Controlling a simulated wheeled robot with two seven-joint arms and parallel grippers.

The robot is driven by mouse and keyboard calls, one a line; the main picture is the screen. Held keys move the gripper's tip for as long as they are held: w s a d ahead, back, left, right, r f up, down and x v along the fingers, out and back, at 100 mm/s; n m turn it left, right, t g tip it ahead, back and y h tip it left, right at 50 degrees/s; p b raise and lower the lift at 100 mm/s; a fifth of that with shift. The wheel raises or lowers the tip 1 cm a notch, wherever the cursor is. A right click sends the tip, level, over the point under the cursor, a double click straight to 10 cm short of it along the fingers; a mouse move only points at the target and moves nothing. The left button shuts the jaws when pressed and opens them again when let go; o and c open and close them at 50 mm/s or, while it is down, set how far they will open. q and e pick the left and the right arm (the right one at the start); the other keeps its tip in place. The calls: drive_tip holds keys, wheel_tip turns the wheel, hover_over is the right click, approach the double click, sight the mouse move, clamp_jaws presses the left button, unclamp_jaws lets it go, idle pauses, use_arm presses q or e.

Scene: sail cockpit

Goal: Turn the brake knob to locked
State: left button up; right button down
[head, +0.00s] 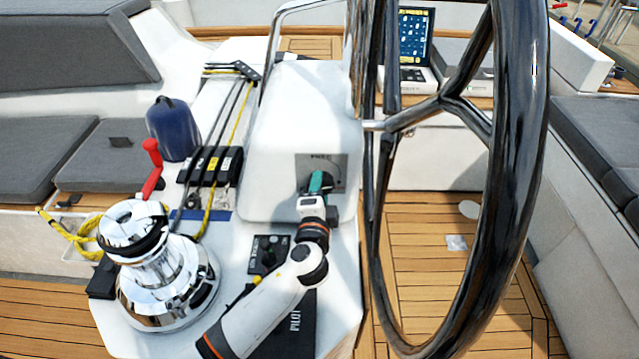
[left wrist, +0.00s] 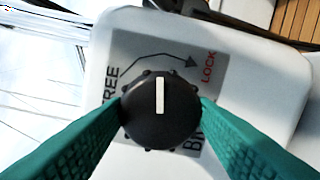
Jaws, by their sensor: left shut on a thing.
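The brake knob (left wrist: 160,112) is round and black with a white pointer line. In the left wrist view the line points straight up, between the word FREE at left and the red word LOCK (left wrist: 208,68) at upper right. The knob sits on a grey label plate (left wrist: 215,95) on the white pedestal. My left gripper (left wrist: 161,108) has its two green fingers on either side of the knob, shut on it. In the head view the left gripper (head: 318,184) covers most of the knob in front of the plate (head: 338,165). My right gripper is not in view.
A large black steering wheel (head: 520,150) stands right of the pedestal (head: 285,125). A chrome winch (head: 165,270) with a red handle (head: 152,170) is at left, beside a blue container (head: 173,130) and black rope clutches (head: 212,165). A small control panel (head: 267,254) lies below the pedestal.

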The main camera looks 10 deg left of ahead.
use_arm(q)
drive_tip(key=shift+r+m+g+p, duration=0.15)
drive_tip(key=shift+m+g+p, duration=0.15)
drive_tip(key=shift+m+p, duration=3.3)
drive_tip(key=shift+m+b, duration=0.5)
drive_tip(key=shift+m, duration=0.1)
drive_tip(key=o, duration=1)
drive_tip(key=shift+c, duration=0.2)
drive_tip(key=s+d+r+b, duration=0.1)
drive_tip(key=s, duration=1)
drive_tip(key=shift+s+d+r+b, duration=0.2)
drive_tip(key=shift+s+d+b, duration=0.1)
drive_tip(key=shift+s, duration=0.1)
